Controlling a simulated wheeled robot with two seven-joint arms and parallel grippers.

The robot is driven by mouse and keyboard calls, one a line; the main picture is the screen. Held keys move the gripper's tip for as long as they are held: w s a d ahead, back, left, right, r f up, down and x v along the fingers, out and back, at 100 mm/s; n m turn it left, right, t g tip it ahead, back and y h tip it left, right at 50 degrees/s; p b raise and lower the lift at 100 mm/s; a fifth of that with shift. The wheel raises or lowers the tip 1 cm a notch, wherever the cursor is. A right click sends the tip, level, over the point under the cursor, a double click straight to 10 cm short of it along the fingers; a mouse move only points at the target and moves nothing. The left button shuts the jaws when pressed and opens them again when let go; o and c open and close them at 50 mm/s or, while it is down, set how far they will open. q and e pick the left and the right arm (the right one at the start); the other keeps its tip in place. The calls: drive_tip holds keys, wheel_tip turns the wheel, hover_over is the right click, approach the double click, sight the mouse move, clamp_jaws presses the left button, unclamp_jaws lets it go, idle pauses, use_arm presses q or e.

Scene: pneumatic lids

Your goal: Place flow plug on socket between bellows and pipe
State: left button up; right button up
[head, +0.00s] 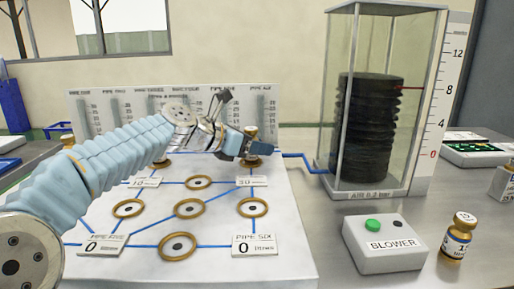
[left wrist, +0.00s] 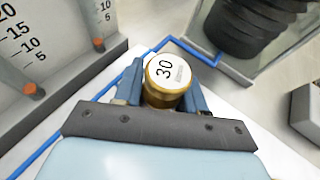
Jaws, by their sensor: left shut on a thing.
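The flow plug, a brass cylinder with a white top marked 30, shows between the left wrist view's fingertips (left wrist: 165,80). In the head view the plug (head: 251,131) is upright at the board's back right, partly covered by my left gripper (head: 243,146). My left gripper is shut on it. A blue pipe (head: 298,155) runs from beside the plug to the glass case with the black bellows (head: 365,125). My right gripper is not in view.
The white board (head: 215,265) carries several brass ring sockets (head: 252,207) joined by blue lines. A gauge panel (head: 90,112) stands along its back. The blower box (head: 383,243) and a brass plug marked 15 (head: 459,237) stand on the grey table at the right.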

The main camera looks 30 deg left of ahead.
use_arm(q)
drive_tip(key=shift+f, duration=0.1)
drive_tip(key=o, duration=1.2)
drive_tip(key=shift+s+a+r, duration=0.15)
drive_tip(key=shift+s+r, duration=0.1)
drive_tip(key=shift+r, duration=0.05)
drive_tip(key=v, duration=1.1)
drive_tip(key=shift+s+a, duration=0.1)
drive_tip(key=shift+s, duration=0.1)
